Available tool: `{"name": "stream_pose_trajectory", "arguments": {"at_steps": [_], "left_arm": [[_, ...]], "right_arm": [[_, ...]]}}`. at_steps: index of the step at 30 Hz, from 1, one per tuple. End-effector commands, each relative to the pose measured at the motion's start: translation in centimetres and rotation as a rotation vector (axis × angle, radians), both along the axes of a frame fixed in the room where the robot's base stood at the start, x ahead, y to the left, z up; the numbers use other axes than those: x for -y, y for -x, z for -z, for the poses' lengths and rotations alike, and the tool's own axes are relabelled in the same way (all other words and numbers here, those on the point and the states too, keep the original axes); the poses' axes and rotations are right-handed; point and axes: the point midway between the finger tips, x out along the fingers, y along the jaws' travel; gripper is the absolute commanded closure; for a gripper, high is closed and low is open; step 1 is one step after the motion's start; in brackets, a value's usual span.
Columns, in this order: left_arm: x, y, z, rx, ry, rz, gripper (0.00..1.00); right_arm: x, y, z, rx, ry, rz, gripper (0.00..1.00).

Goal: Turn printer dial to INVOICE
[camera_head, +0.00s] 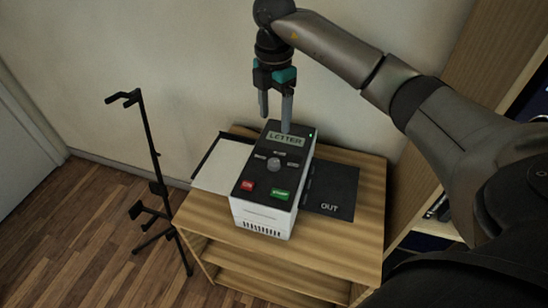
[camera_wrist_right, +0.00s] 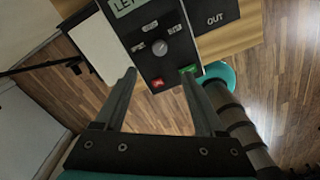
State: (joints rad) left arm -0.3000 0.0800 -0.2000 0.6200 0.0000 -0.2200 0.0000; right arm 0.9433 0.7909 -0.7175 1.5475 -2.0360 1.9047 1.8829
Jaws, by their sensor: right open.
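The printer (camera_head: 263,215) is a white box with a black top panel and stands on a wooden shelf unit. Its display (camera_head: 285,139) reads LETTER. The round grey dial (camera_head: 274,164) sits mid-panel with small labels around it, too small to read; the dial (camera_wrist_right: 160,47) also shows in the right wrist view. A red button (camera_head: 247,186) and a green START button (camera_head: 280,194) lie below it. My right gripper (camera_head: 276,121) is open and empty, pointing down above the display end of the printer, apart from the dial. My left gripper is not in view.
A white paper tray (camera_head: 223,166) is at the printer's left and a black OUT tray (camera_head: 335,192) at its right. A black stand (camera_head: 153,160) is on the floor to the left. The wall is close behind the shelf unit (camera_head: 365,225).

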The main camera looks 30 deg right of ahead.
Motion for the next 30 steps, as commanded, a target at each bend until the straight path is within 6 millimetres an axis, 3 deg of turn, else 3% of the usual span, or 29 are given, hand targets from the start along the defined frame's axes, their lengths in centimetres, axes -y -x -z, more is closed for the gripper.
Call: {"name": "stream_pose_trajectory", "arguments": {"at_steps": [12,18,24,30], "left_arm": [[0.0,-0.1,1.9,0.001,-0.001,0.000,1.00],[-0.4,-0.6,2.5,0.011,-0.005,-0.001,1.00],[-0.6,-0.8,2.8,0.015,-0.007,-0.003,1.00],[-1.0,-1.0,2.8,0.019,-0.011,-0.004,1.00]], "right_arm": [[-0.2,0.1,9.1,-0.005,-0.004,-0.004,0.28],[-0.2,0.1,12.4,-0.003,-0.005,-0.005,0.28],[-0.1,0.1,14.0,-0.001,-0.004,-0.005,0.28],[-0.1,0.0,14.1,0.000,-0.004,-0.006,0.28]]}}
